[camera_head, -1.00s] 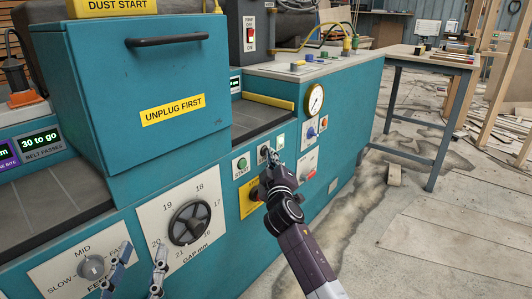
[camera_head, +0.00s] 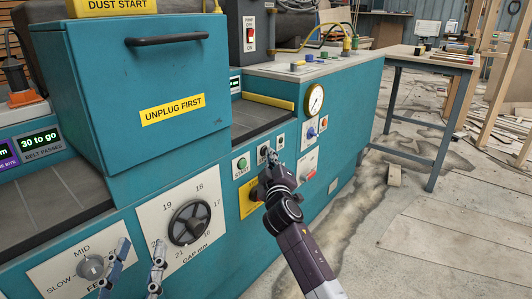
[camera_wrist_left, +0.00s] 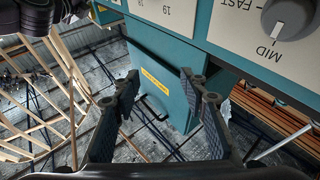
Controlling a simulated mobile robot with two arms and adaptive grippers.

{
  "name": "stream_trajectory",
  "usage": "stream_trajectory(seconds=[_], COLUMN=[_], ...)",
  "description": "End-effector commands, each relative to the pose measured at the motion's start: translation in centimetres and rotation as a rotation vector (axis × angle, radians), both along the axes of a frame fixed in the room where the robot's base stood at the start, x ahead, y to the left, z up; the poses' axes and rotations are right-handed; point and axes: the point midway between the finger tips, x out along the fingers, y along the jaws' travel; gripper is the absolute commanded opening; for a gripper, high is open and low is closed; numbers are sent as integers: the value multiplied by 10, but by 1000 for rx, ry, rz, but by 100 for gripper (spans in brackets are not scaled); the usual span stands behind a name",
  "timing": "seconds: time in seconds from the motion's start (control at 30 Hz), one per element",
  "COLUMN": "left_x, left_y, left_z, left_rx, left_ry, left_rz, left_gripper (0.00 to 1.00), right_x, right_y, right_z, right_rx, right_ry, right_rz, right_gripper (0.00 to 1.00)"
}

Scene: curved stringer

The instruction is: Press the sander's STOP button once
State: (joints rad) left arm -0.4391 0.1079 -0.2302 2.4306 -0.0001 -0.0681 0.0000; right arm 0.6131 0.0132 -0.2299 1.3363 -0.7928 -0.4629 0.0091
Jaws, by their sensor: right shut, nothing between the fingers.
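The teal sander (camera_head: 175,120) fills the left and middle of the head view. A small row of button plates on its front carries a green START button (camera_head: 242,163), a dark-centred button (camera_head: 264,150) to its right and another small plate (camera_head: 281,142). The STOP label is not readable. My right gripper (camera_head: 271,157) is shut and empty, its tip at the dark-centred button's plate and partly covering it; contact cannot be told. My left gripper (camera_head: 138,252) is open and empty before the speed and gap dials, and its spread fingers show in the left wrist view (camera_wrist_left: 160,98).
The gap handwheel (camera_head: 190,223) and speed knob (camera_head: 91,266) are on the lower front. A yellow plate (camera_head: 250,198) sits below START. A gauge (camera_head: 315,99) is further right. A workbench (camera_head: 430,58) and lumber stand behind; the floor at right is mostly clear.

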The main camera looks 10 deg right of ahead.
Motion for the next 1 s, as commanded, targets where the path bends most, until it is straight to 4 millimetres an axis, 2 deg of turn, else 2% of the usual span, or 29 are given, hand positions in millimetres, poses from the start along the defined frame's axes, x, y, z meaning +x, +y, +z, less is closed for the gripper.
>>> stream_trajectory(seconds=[0.5,1.0], left_x=[0,7], left_y=[0,3], left_z=[2,-30], left_rx=[-1,37], left_ry=[-2,141], left_rz=[-1,11], left_gripper=[40,40], right_x=[-1,-7], right_y=[1,-5], right_z=[1,0], right_rx=[1,0], right_ry=[-1,-1], right_rz=[2,1], right_gripper=[0,0])
